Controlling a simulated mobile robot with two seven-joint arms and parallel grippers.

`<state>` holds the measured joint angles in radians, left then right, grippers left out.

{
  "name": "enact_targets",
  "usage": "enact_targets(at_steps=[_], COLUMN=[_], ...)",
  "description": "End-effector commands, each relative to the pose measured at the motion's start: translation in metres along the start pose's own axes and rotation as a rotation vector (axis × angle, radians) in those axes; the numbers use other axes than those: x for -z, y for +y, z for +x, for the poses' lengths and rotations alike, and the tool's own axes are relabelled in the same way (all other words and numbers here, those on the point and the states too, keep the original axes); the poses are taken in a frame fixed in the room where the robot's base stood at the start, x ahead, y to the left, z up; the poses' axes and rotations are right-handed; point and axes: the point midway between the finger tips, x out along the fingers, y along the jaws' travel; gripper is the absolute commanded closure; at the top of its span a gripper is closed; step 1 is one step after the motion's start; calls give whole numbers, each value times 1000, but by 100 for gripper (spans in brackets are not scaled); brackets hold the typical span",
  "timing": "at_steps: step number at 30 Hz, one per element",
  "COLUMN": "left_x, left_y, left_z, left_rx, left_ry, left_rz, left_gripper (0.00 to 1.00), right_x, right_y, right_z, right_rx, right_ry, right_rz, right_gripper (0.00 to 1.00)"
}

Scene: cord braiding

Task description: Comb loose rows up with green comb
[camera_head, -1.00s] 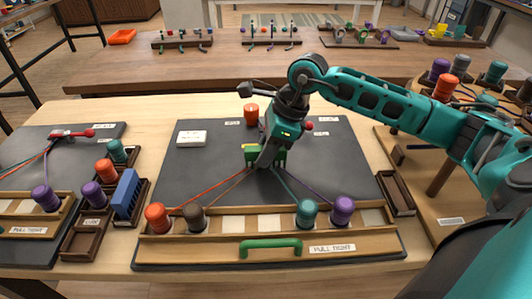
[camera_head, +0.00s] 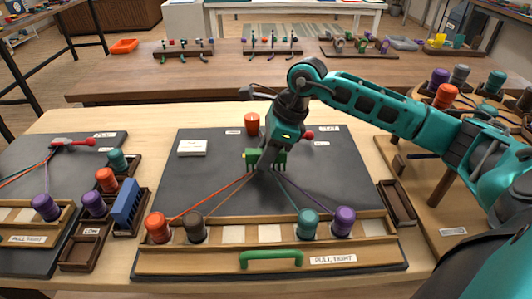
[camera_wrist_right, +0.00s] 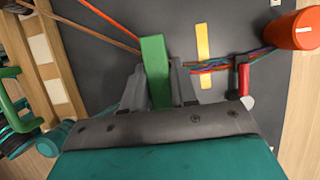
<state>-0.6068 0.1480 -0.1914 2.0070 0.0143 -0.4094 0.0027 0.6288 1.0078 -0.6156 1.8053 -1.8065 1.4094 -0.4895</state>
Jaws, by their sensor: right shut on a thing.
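My right gripper (camera_head: 265,167) is shut on the green comb (camera_head: 251,158), over the middle of the dark braiding board (camera_head: 340,165). The comb also shows between the fingers in the right wrist view (camera_wrist_right: 155,70). Cords fan out below it to the orange (camera_head: 158,228), brown (camera_head: 194,227), teal (camera_head: 308,224) and purple (camera_head: 344,221) bobbins. In the wrist view, a twisted bundle of cords (camera_wrist_right: 215,67) runs from near the comb past a red-handled piece (camera_wrist_right: 243,78). The fingers hide where the comb meets the cords. My left gripper is not in view.
An orange cylinder (camera_head: 251,123) stands behind the comb. A white block (camera_head: 192,147) lies on the board's left. A green handle (camera_head: 271,257) is at the front edge. A blue comb (camera_head: 125,203) stands left in a rack. Another bobbin rack stands at right.

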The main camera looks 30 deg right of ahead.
Motion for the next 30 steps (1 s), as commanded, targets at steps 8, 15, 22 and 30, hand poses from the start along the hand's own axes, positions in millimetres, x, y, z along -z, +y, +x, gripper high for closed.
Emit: enact_targets(at_steps=[8,15,22,30], left_x=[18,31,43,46], left_y=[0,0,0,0], left_z=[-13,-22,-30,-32], left_rx=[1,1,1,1], left_ry=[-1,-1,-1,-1], left_rz=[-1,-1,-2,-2], left_gripper=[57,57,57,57], right_x=[-12,-21,-30,-32], right_y=[3,6,8,10], right_z=[-29,-52,-72,-79], right_rx=[1,1,2,0], right_ry=[1,0,0,1], right_rz=[0,-1,0,0], right_gripper=[100,100,100,100])
